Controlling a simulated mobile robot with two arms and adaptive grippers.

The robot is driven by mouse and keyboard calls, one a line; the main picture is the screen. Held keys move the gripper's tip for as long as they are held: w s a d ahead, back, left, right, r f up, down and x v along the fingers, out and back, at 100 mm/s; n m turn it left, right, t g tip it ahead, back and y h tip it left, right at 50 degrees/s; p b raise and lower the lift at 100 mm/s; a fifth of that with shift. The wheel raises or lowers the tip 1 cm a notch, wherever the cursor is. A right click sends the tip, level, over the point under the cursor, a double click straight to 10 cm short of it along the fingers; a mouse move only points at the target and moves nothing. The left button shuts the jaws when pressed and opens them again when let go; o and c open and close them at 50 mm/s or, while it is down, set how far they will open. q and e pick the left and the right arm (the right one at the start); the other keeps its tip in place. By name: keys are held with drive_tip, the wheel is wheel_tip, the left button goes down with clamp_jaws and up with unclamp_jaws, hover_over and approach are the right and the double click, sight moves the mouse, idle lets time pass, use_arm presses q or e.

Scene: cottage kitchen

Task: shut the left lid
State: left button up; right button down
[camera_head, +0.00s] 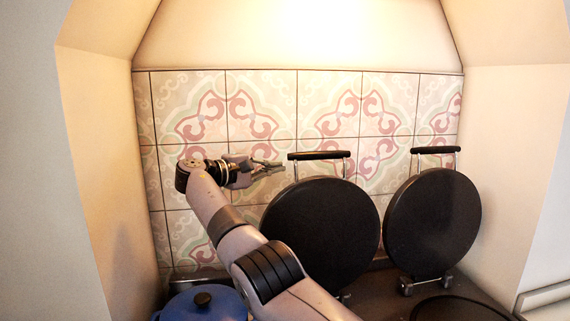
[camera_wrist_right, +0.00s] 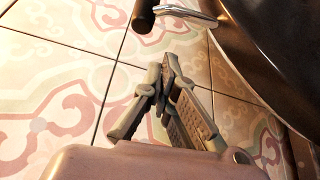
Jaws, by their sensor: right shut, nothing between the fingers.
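The left lid (camera_head: 322,232) is a round black plate standing open, close to upright, with a black bar handle (camera_head: 318,155) on two metal posts at its top. My right gripper (camera_head: 276,166) is shut and empty, just left of the handle and near the tiled wall. In the right wrist view the shut fingertips (camera_wrist_right: 168,68) are close below the end of the handle (camera_wrist_right: 143,16), with no clear contact. The dark lid (camera_wrist_right: 280,50) fills the upper right there. My right forearm covers the lower left of the lid in the head view. My left gripper is not in view.
A second round black lid (camera_head: 433,222) stands open to the right, with its own handle (camera_head: 435,150). A blue pot (camera_head: 178,308) with a black knob is at the lower left, beside my arm. The tiled wall (camera_head: 262,100) is close behind; plaster side walls bound the alcove.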

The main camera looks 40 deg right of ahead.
drive_tip(key=shift+s+d+r+p, duration=0.1)
drive_tip(key=shift+s+d+p, duration=0.4)
drive_tip(key=shift+s, duration=0.25)
drive_tip(key=shift+s+d+p, duration=0.4)
drive_tip(key=shift+s+p, duration=0.2)
drive_tip(key=shift+s, duration=0.1)
